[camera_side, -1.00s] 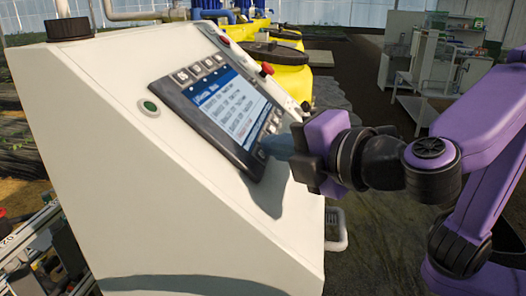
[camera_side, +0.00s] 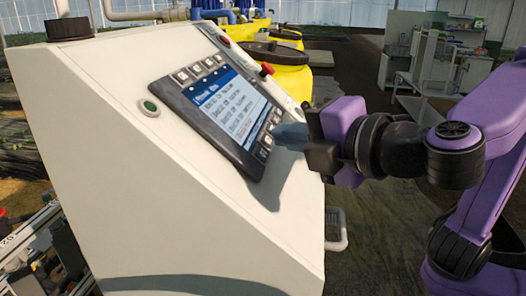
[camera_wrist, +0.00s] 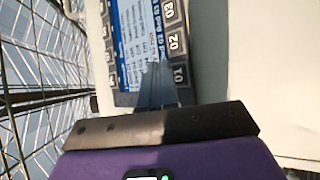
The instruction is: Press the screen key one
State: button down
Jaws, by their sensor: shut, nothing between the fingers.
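The control panel's screen unit (camera_side: 222,115) is set in the sloped face of a white cabinet. It has a blue title bar, lines of text and keys along two edges. In the wrist view, key 01 (camera_wrist: 180,75) shows at the near end of a row with key 02 (camera_wrist: 174,43) and key 03 (camera_wrist: 168,11). My gripper (camera_side: 279,134) is shut and empty, its blue-grey fingers pointing at the lower right key row. In the wrist view, the fingertips (camera_wrist: 155,70) appear just left of key 01. I cannot tell whether they touch anything.
A green button (camera_side: 150,106) sits left of the screen, and a red knob (camera_side: 266,69) is on the cabinet's upper right edge. The white cabinet (camera_side: 130,180) fills the left. Yellow tanks (camera_side: 285,75) stand behind. The space right of the cabinet around my wrist is open.

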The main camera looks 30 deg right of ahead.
jog(key=shift+s+d+r, duration=0.5)
jog(key=shift+s+r, duration=0.05)
jog(key=shift+r, duration=0.25)
jog(key=shift+s+d+r, duration=0.5)
jog(key=shift+r, duration=0.3)
jog(key=d+f+g, duration=0.1)
jog(key=f, duration=0.2)
jog(key=d+f+g+h, duration=0.1)
jog(key=d+f, duration=0.1)
jog(key=f, duration=0.1)
jog(key=w+d+f+g, duration=0.1)
jog(key=d+f, duration=0.1)
jog(key=f, duration=0.1)
jog(key=shift+d+m+g+h, duration=0.2)
jog(key=shift+m+g+h, duration=0.1)
jog(key=shift+m+g, duration=0.1)
jog(key=s+d+f+m+g, duration=0.8)
jog(key=s+d+f+g, duration=0.3)
jog(key=f, duration=0.5)
jog(key=s+d, duration=0.2)
jog(key=s, duration=0.1)
jog(key=shift+s+d+f, duration=0.25)
jog(key=shift+f, duration=0.15)
